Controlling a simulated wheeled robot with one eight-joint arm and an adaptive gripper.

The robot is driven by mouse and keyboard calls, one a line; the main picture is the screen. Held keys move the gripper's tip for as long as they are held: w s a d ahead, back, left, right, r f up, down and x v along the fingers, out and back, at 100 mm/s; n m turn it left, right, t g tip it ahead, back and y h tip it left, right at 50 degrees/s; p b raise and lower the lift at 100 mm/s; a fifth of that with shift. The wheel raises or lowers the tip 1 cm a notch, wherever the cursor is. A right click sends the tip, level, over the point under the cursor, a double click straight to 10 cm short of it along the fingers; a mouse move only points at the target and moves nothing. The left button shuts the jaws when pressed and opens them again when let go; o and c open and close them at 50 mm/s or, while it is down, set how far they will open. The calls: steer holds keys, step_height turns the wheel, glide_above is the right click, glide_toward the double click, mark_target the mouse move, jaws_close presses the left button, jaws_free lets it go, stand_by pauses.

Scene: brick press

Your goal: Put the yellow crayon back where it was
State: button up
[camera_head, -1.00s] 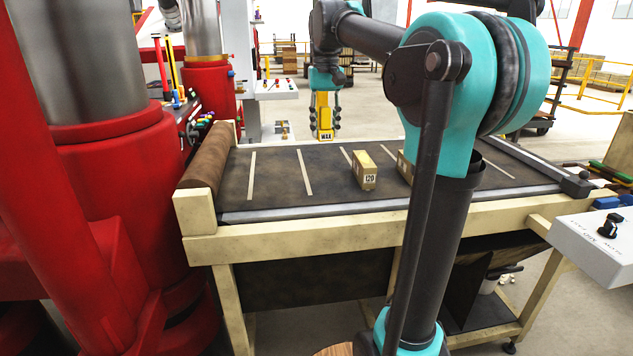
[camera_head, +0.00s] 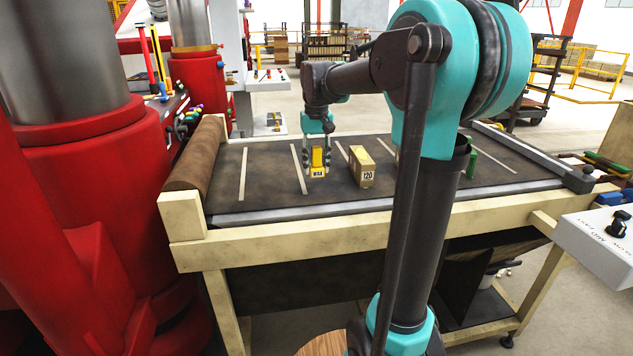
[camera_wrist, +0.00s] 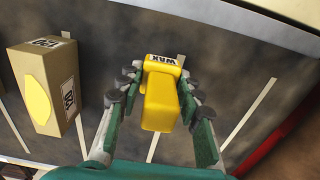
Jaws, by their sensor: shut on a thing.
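The yellow crayon is a stubby yellow block marked WAX (camera_head: 317,157). My gripper (camera_head: 316,165) is shut on it, with one finger on each side. It hangs upright low over the dark belt (camera_head: 265,175), between two pale stripes and left of a tan box (camera_head: 362,169). I cannot tell if its lower end touches the belt. In the wrist view the crayon (camera_wrist: 161,101) sits between the fingers, label at its far end, with the belt behind it.
The tan box, marked 120, stands close beside the crayon; the wrist view shows a yellow patch on it (camera_wrist: 38,100). A small green thing (camera_head: 471,163) is farther right on the belt. A brown roller (camera_head: 197,153) and red press (camera_head: 80,190) lie left. The belt's left part is clear.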

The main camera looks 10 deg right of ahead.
mark_target(317, 147)
steer(key=shift+f, duration=2.85)
steer(key=o, duration=1.3)
steer(key=shift+f, duration=0.1)
steer(key=shift+c, duration=0.2)
step_height(317, 147, up, 12)
steer(key=shift+r, duration=0.15)
